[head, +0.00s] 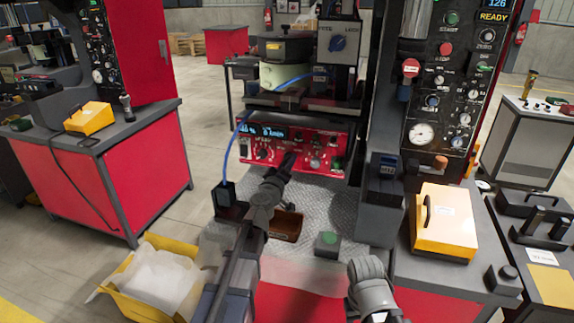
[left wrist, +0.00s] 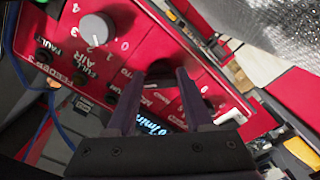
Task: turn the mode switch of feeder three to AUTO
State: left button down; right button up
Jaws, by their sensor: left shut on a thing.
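The red control panel (head: 325,147) of the feeder stands at the middle of the head view. In the left wrist view the panel (left wrist: 205,85) appears rotated, with a "FEEDER 3" label. My left gripper (head: 288,162) reaches the panel's front. In the left wrist view its two dark fingers (left wrist: 158,76) are shut on the black mode switch (left wrist: 160,70). Partly covered lettering, including "TO", shows beside the switch. The switch's exact pointing direction is hard to tell. In the head view the gripper covers the switch.
A grey air knob (left wrist: 96,28) and a white lever (left wrist: 230,117) flank the switch. A blue cable (head: 232,145) hangs left of the panel. A gauge column (head: 440,100) and orange case (head: 443,220) stand right. A yellow bin (head: 140,300) is front left.

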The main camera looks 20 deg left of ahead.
dwell(0.6)
pick_arm(q)
jog(key=shift+c, duration=1.4)
grip_release()
jog(key=s, duration=0.7)
jog(key=shift+s+a, duration=0.15)
jog(key=shift+s, duration=0.25)
jog(key=shift+s+f, duration=0.1)
